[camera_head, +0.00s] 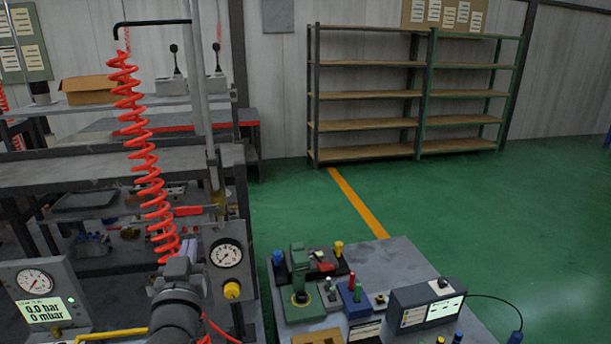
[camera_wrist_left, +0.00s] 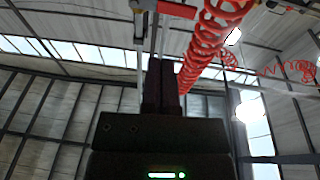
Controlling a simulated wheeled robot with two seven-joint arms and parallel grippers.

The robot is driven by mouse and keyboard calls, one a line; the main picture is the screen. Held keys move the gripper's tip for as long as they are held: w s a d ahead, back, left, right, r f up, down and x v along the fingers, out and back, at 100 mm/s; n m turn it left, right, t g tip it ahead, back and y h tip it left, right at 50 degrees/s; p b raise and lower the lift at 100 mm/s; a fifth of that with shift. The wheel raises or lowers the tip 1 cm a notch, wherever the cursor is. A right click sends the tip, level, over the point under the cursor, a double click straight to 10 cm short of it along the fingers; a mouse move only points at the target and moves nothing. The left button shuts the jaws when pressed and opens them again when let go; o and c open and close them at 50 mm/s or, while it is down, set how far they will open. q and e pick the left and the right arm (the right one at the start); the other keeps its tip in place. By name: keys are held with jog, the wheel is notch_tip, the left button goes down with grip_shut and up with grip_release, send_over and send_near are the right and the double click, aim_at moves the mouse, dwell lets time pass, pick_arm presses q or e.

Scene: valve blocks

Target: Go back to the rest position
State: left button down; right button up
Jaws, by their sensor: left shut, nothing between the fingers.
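My left gripper (camera_head: 188,252) points upward at the lower left of the head view, in front of the workbench and close to the lower end of the red coiled hose (camera_head: 150,165). In the left wrist view its two dark fingers (camera_wrist_left: 161,85) stand together, shut with nothing between them, with the ceiling behind. The red hose (camera_wrist_left: 205,45) passes beside the fingers there; I cannot tell whether they touch. My right gripper is in neither view.
A pressure gauge panel (camera_head: 228,258) with a yellow knob stands just right of my left arm, and a gauge box (camera_head: 42,295) to its left. A grey table (camera_head: 395,262) with valve blocks is at the lower right. Green floor (camera_head: 480,220) is clear before empty shelves (camera_head: 365,95).

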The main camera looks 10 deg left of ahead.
pick_arm(q)
jog(key=s+d+f+m+g+h, duration=0.55)
jog(key=s+d+f+g, duration=0.35)
jog(key=f, duration=0.5)
jog(key=s+d+f+g+h, duration=0.1)
jog(key=s+d+f+g, duration=0.15)
jog(key=s, duration=0.55)
jog(key=s+d+f+g+h, duration=0.1)
jog(key=s+d+f+g, duration=0.2)
jog(key=s, duration=0.5)
notch_tip(320, 180, down, 27)
jog(key=s+m+g+b, duration=0.1)
jog(key=s+g+b, duration=0.15)
jog(key=b, duration=0.75)
jog(key=s+a+f+g+b, duration=0.1)
jog(key=s+a+f+b, duration=0.2)
jog(key=s+f+b, duration=0.4)
jog(key=s+f, duration=0.7)
jog(key=f, duration=0.5)
jog(key=shift+f+m, duration=0.1)
jog(key=shift+m, duration=0.15)
